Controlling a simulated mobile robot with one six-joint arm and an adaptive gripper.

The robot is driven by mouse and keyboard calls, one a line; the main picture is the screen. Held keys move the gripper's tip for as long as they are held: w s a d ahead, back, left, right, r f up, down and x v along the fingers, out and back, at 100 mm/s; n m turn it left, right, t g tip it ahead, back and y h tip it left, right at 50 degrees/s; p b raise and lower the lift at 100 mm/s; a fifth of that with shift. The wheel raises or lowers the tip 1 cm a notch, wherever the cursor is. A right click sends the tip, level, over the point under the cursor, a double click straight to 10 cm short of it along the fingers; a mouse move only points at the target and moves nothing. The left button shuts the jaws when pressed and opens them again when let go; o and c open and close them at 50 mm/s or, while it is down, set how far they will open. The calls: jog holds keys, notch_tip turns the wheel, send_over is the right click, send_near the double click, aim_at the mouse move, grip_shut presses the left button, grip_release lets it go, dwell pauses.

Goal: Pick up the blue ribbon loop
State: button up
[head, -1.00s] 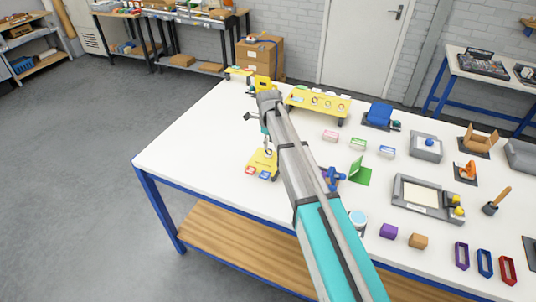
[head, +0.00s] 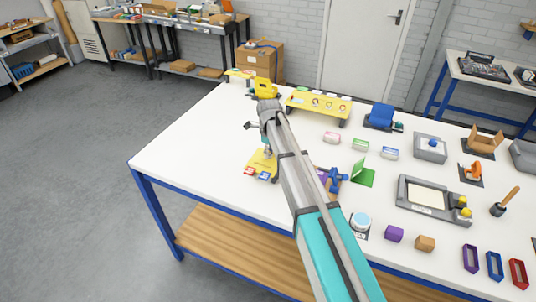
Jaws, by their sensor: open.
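A blue loop (head: 495,266) stands on the white table near its front right, between a purple loop (head: 470,258) and a red loop (head: 518,273). It is an upright, elongated ring with an open middle, and nothing touches it. My gripper (head: 267,149) is far to its left, over a yellow stand (head: 262,163) on the left part of the table. The gripper is small and partly hidden by my arm; it is open, and I see nothing held in it.
A yellow rack (head: 318,107) is at the back.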

grip_shut()
dwell(0.3)
jog(key=shift+r, duration=0.15)
dwell(0.3)
notch_tip(320, 180, up, 3)
jog(key=p, duration=0.3)
jog(key=s+d+r+p, duration=0.3)
jog(key=s+r+p, duration=0.6)
jog(key=s, duration=0.4)
jog(key=shift+s+r+p, duration=0.35)
jog(key=shift+p, duration=0.15)
jog(key=shift+d+f, duration=0.1)
